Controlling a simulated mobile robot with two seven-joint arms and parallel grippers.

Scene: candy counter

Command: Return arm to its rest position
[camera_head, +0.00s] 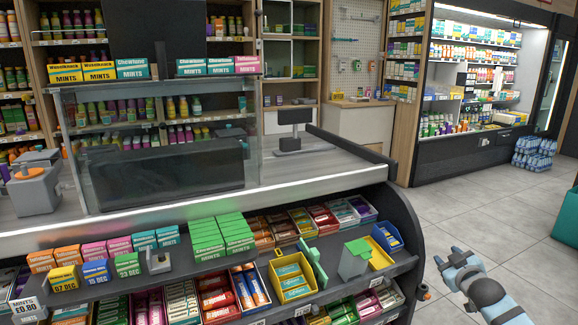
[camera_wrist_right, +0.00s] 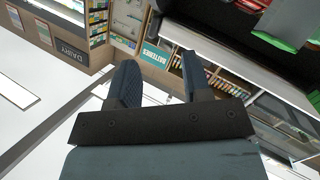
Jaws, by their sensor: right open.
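My right gripper (camera_head: 459,258) is at the lower right of the head view, over the tiled floor and to the right of the candy counter (camera_head: 405,215). It is apart from the counter. In the right wrist view its two dark fingers (camera_wrist_right: 158,80) are spread apart, with nothing between them. My left gripper does not show in either view.
The counter's lower shelf holds several candy boxes, a yellow tray (camera_head: 292,278), a green block (camera_head: 354,258) and a blue bin (camera_head: 387,237). A glass screen (camera_head: 160,140) and a small terminal (camera_head: 293,130) stand on top. Tiled floor (camera_head: 475,205) is clear at right.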

